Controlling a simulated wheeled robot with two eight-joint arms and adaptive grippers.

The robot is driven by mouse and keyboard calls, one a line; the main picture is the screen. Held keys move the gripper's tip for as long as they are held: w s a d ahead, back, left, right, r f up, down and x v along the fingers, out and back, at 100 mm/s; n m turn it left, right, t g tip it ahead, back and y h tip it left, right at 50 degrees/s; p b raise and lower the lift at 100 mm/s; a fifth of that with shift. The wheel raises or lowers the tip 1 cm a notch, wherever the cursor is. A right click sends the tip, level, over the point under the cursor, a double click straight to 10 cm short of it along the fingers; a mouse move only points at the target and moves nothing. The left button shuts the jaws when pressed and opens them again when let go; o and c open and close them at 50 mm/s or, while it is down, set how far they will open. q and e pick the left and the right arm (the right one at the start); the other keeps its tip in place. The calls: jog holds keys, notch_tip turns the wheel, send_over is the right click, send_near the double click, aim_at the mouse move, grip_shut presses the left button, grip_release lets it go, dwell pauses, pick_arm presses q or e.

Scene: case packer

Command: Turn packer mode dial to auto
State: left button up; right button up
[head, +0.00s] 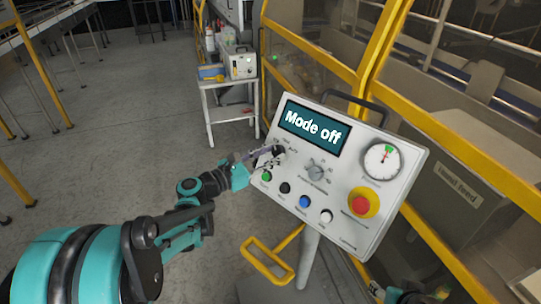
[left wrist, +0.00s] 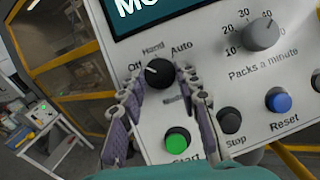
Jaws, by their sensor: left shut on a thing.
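The black mode dial (left wrist: 159,73) sits on the sloping light-grey control panel (head: 400,165), with the words Off, Hand and Auto printed around it. Its pointer mark faces the upper left, towards Off. The screen (head: 313,127) above reads "Mode off". My left gripper (head: 272,156) reaches the dial from the left; in the left wrist view its two fingers (left wrist: 160,84) are shut on the dial, one on each side. A teal and dark part of my right arm (head: 398,294) shows at the bottom edge, and its jaws cannot be made out.
Near the dial are the green Start button (left wrist: 177,142), black Stop button (left wrist: 232,120), blue Reset button (left wrist: 278,101) and grey speed dial (left wrist: 260,34). A red emergency stop (head: 360,204) and a gauge (head: 381,161) are at the right. Yellow-framed guarding (head: 335,65) stands behind.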

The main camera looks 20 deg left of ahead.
pick_arm(q)
jog(key=m+g, duration=0.1)
jog(key=m, duration=0.1)
jog(key=m+g+h, duration=0.1)
jog(key=m, duration=0.2)
jog(key=shift+w+a+r+h, duration=0.15)
jog(key=shift+w+a+h, duration=0.05)
jog(key=shift+h, duration=0.1)
jog(key=m+g+p, duration=0.1)
jog(key=m, duration=0.2)
jog(key=m+g, duration=0.2)
jog(key=shift+w+a+r+m+p, duration=0.1)
jog(key=shift+w+r+m+p, duration=0.1)
jog(key=shift+m+p, duration=0.2)
jog(key=m+g, duration=0.1)
jog(key=m, duration=0.1)
jog(key=m+g+p, duration=0.2)
jog(key=m, duration=0.1)
jog(key=shift+w+r+m, duration=0.1)
jog(key=shift+r+m, duration=0.15)
jog(key=shift+m, duration=0.05)
jog(key=m+g+y+p, duration=0.1)
jog(key=m, duration=0.1)
jog(key=m+y+p, duration=0.1)
jog(key=m, duration=0.1)
jog(key=shift+r+g+p, duration=0.15)
jog(key=shift+g+p, duration=0.25)
jog(key=shift+m+y, duration=0.3)
jog(key=shift+m, duration=0.1)
